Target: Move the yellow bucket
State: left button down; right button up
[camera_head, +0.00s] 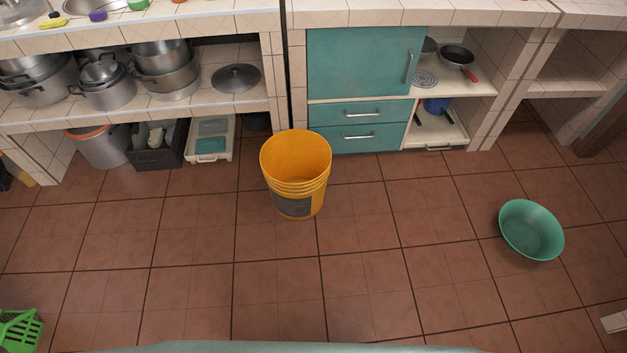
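A yellow bucket (313,190) stands upright on the red tiled floor, just in front of the counter's left drawers. It is open at the top, with ridges below the rim and a dark label on its lower front. It looks empty. Neither of my grippers shows in the head view, and nothing is seen touching the bucket.
A green basin (531,230) sits on the floor at the right, and a bright green basket (20,331) at the lower left. The tiled counter (440,12) with teal drawers (360,136) and pot shelves runs along the back. The floor (290,290) between is clear.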

aim_at(295, 163)
jog(key=i+l+u, duration=0.45)
jog(key=l, duration=0.2)
jog(key=i+l+u, duration=0.4)
jog(key=l, duration=0.4)
